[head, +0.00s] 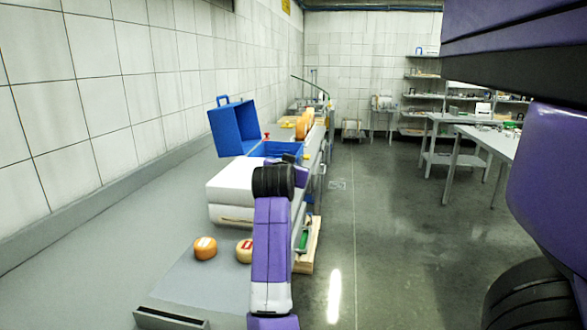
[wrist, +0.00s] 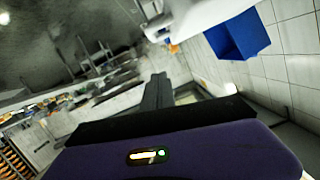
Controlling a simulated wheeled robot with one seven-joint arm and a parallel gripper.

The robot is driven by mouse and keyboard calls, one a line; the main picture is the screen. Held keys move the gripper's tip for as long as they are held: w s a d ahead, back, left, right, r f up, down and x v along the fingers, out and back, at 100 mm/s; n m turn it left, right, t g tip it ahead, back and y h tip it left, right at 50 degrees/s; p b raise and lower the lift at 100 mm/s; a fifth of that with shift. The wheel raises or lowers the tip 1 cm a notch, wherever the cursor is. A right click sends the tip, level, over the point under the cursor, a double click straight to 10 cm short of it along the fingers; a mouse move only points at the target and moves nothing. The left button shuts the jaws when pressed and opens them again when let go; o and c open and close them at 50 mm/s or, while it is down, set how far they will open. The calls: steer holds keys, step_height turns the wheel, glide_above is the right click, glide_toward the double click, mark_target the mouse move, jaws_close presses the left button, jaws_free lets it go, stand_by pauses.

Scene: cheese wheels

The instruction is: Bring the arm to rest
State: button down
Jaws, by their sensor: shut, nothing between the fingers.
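My arm (head: 271,245) reaches up and forward along the counter in the head view, its black wrist joint in front of a white block. My gripper (wrist: 158,92) shows in the wrist view as dark fingers pressed together, shut and empty, touching nothing I can see. In the head view the gripper's tips are hidden or too small to make out. Two small cheese wheels, an orange one (head: 205,248) and a yellow one with a red label (head: 244,251), lie on the counter left of my arm.
The white block (head: 232,184) stands on the counter (head: 100,270). Beyond it are an open blue case (head: 232,128), a blue bin (head: 284,150) and orange cheese wheels (head: 304,124). Open floor (head: 400,240) lies to the right, with tables (head: 487,139) and shelves farther back.

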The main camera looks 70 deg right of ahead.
steer(key=v, duration=0.4)
steer(key=shift+w, duration=0.1)
